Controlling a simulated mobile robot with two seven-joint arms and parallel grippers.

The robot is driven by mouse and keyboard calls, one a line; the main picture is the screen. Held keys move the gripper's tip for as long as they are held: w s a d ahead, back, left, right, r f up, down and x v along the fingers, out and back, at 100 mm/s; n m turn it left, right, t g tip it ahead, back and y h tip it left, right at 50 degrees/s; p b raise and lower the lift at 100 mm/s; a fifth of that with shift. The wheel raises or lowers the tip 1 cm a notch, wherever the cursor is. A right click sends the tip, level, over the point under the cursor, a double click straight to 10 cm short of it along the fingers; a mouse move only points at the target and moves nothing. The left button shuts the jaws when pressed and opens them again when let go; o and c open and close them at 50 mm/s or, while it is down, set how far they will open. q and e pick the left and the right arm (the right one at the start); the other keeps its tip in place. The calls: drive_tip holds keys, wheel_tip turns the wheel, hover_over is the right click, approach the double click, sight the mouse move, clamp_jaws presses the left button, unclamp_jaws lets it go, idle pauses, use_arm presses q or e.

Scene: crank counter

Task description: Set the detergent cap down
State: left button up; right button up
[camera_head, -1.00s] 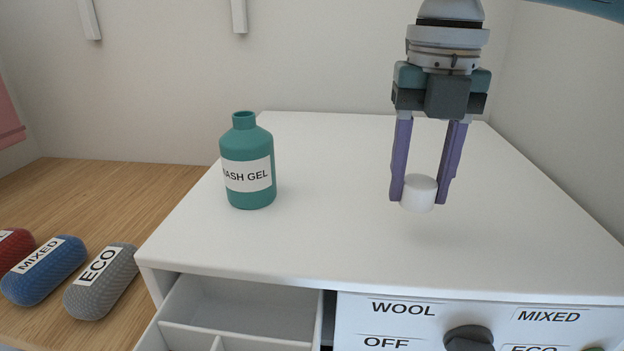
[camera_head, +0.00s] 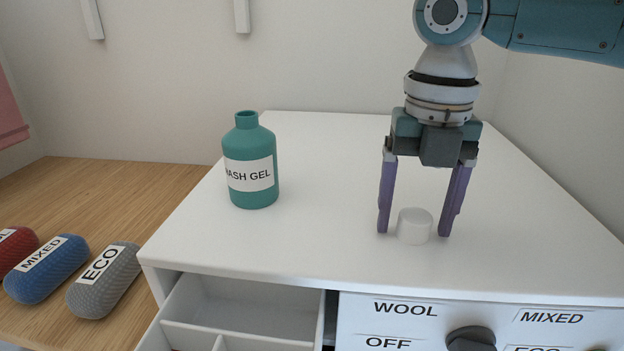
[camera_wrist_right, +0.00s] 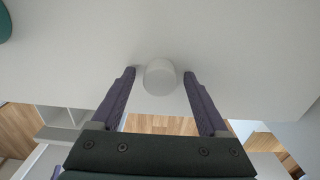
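The white detergent cap (camera_head: 414,226) stands upright on the white washer top, towards its front right. It also shows in the right wrist view (camera_wrist_right: 160,77). My right gripper (camera_head: 414,234) is open around the cap, with a purple finger on each side and a gap visible on both sides. In the right wrist view my gripper (camera_wrist_right: 160,74) also has its fingertips apart from the cap. The uncapped teal wash gel bottle (camera_head: 250,165) stands upright on the washer top to the left. My left gripper is not in view.
Below the front edge are an open drawer (camera_head: 245,312) with compartments and a panel with a dark knob (camera_head: 470,338). Grey ECO (camera_head: 105,280), blue MIXED (camera_head: 47,269) and red (camera_head: 14,246) rolls lie on the wooden counter (camera_head: 110,185). The washer top's back is clear.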

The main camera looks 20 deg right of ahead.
sight(416, 215)
wheel_tip(416, 215, up, 12)
drive_tip(key=shift+r, duration=0.15)
idle(0.5)
